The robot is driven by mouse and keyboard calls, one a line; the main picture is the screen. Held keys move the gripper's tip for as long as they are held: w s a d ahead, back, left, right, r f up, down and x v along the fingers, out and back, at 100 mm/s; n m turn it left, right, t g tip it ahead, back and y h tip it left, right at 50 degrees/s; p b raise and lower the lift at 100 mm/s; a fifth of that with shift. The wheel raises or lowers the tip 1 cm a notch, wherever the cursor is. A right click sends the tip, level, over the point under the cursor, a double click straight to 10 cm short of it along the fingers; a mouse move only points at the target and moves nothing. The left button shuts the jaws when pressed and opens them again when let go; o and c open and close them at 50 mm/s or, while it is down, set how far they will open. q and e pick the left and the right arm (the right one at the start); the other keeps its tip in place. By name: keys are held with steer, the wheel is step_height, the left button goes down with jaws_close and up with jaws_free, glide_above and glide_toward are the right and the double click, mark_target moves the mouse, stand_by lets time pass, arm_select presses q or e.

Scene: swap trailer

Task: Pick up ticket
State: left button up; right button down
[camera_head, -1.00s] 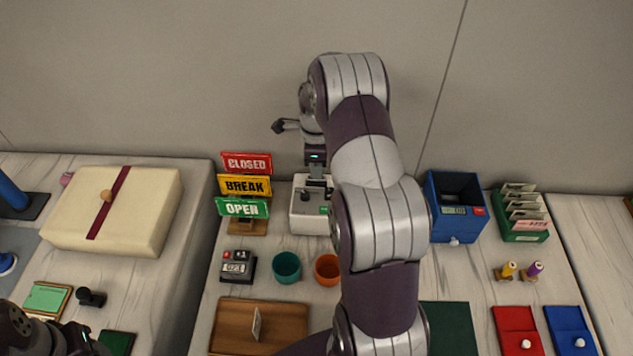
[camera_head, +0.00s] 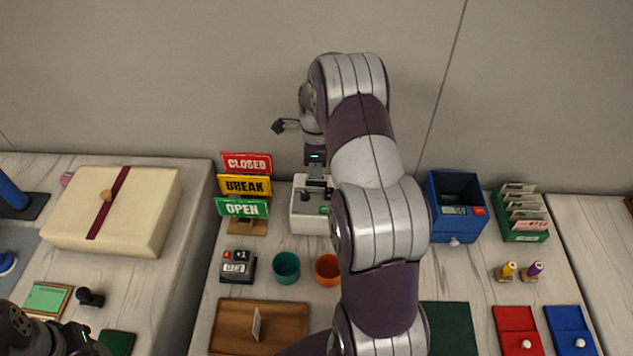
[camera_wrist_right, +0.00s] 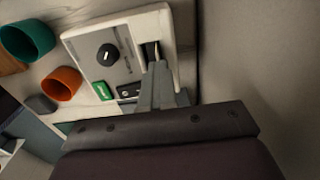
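My right gripper (camera_head: 317,185) reaches down over the white dispenser (camera_head: 308,218) at the back middle of the table. In the right wrist view, the grey fingers (camera_wrist_right: 158,84) lie close together at the narrow slot on the dispenser (camera_wrist_right: 105,20). A thin pale edge shows in the slot, but I cannot tell whether it is the ticket or whether the fingers hold it. The dispenser has a black knob (camera_wrist_right: 107,54) and a green button (camera_wrist_right: 103,91). My left gripper (camera_head: 82,337) is at the lower left, partly cut off, its fingers unclear.
Left of the dispenser stand stacked signs (camera_head: 243,186). In front are a counter (camera_head: 238,267), a teal cup (camera_head: 286,268), an orange cup (camera_head: 327,269) and a wooden tray (camera_head: 230,322) with an upright card (camera_head: 256,324). A blue box (camera_head: 447,225) stands right of my arm. The wall is close behind.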

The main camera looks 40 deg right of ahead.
mark_target(320, 181)
steer(key=shift+r, duration=0.1)
stand_by(0.5)
steer(key=shift+r+p, duration=0.4)
steer(key=shift+p, duration=0.1)
steer(key=r+p, duration=0.2)
steer(key=r, duration=0.1)
steer(key=r+p, duration=0.1)
steer(key=p, duration=0.1)
steer(key=shift+s+d+r, duration=0.2)
steer(key=shift+s, duration=0.2)
steer(key=s+d+r+p, duration=0.4)
steer(key=s+r+p, duration=0.1)
steer(key=s, duration=0.5)
steer(key=shift+r+p, duration=0.3)
steer(key=shift+p, duration=0.1)
